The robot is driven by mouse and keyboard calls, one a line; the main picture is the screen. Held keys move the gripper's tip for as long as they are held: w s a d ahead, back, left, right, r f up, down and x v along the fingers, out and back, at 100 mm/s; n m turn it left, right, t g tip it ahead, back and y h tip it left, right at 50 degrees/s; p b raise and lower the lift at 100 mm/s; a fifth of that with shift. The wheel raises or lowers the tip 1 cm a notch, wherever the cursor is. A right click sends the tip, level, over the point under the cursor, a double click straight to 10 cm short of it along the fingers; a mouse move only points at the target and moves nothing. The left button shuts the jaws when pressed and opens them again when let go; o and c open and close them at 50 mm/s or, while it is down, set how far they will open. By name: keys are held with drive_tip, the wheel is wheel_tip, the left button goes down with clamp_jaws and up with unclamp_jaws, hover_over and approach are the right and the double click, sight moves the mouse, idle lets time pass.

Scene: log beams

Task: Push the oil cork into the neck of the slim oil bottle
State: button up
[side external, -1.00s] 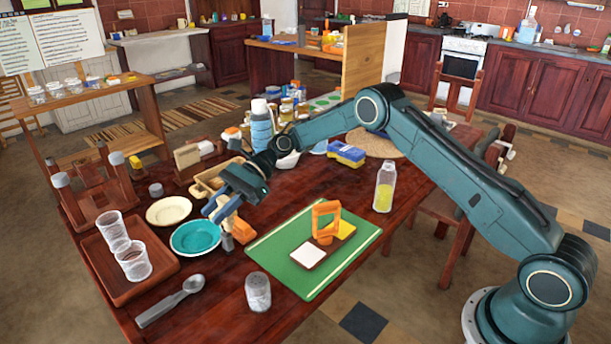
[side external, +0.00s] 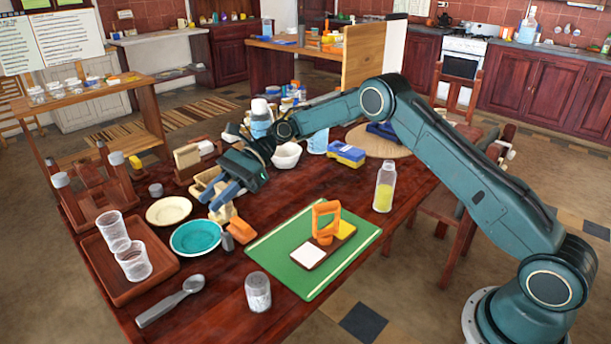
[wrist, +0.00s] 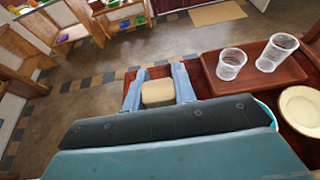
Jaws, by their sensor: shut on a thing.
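My gripper (side external: 215,194) is shut on a tan, rounded block that looks like the oil cork (wrist: 158,92). In the wrist view the cork sits between the two blue fingers of my gripper (wrist: 159,88). In the side view the cork cannot be clearly made out among the fingers and beige things behind them. A clear bottle with yellow liquid (side external: 384,188), which looks like the slim oil bottle, stands upright and open-topped right of the green board. My gripper is well to its left, above the table and apart from it.
A green board (side external: 315,262) bears an orange-handled tool (side external: 326,222). A teal bowl (side external: 196,238), cream plate (side external: 169,211) and tray with two clear cups (side external: 108,276) lie left. A blue-yellow sponge (side external: 346,154) and a white bowl (side external: 286,156) stand behind. A beige and orange item is below my gripper.

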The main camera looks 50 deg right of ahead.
drive_tip(key=w+d+r+m+t+h, duration=0.1)
drive_tip(key=d+r+m+t+h, duration=0.3)
drive_tip(key=d, duration=1)
drive_tip(key=w+d+f+m+t+h, duration=0.15)
drive_tip(key=d+m+t, duration=0.45)
drive_tip(key=d, duration=0.9)
drive_tip(key=s+d+m+t+h, duration=0.1)
drive_tip(key=s+d+m+h, duration=0.3)
drive_tip(key=d, duration=0.7)
drive_tip(key=s+d+m+t+h, duration=0.2)
drive_tip(key=s+d+m+h, duration=0.2)
drive_tip(key=s+d, duration=0.5)
drive_tip(key=d, duration=0.2)
drive_tip(key=shift+d+r+m+t, duration=0.3)
drive_tip(key=shift+r, duration=0.1)
drive_tip(key=shift+f, duration=3.9)
drive_tip(key=o, duration=1)
drive_tip(key=shift+o, duration=0.6)
